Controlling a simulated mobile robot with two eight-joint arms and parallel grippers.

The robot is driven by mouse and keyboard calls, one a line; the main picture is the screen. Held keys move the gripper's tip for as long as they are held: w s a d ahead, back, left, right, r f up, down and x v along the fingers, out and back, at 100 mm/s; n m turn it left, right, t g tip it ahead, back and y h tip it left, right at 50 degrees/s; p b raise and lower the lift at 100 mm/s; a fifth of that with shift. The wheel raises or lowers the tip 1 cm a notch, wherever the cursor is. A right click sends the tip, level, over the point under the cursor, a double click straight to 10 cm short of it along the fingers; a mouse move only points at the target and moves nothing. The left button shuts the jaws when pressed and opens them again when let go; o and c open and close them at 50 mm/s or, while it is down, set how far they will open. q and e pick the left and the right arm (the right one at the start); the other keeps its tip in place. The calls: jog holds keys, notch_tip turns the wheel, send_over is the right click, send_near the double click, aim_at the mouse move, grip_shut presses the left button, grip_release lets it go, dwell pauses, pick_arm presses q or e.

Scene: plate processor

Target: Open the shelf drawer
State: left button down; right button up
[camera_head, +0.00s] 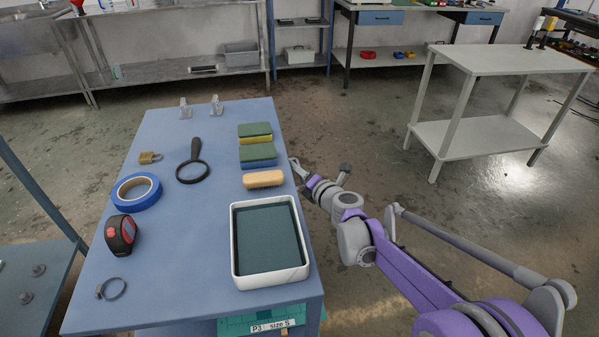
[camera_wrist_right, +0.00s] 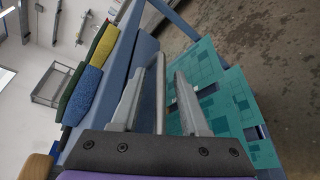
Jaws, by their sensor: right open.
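My right gripper (camera_head: 312,178) is just off the right edge of the blue shelf table (camera_head: 145,225) in the head view. In the right wrist view, the two grey fingers of my right gripper (camera_wrist_right: 158,98) are open and point at the blue side of the table (camera_wrist_right: 147,58). A thin grey bar (camera_wrist_right: 160,85) that looks like a handle shows between the fingers. I cannot tell whether a finger touches it. The drawer's outline is not clear in either view, and no open gap shows. My left gripper is not in view.
On the table are a white tray (camera_head: 236,273), sponges (camera_head: 256,152), a magnifier (camera_head: 193,172), blue tape (camera_head: 118,190) and a tape measure (camera_head: 120,234). A teal board (camera_head: 235,325) shows below the front edge. A white table (camera_head: 500,60) stands at right, with clear floor between.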

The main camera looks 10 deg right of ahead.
grip_shut()
dwell(1.4)
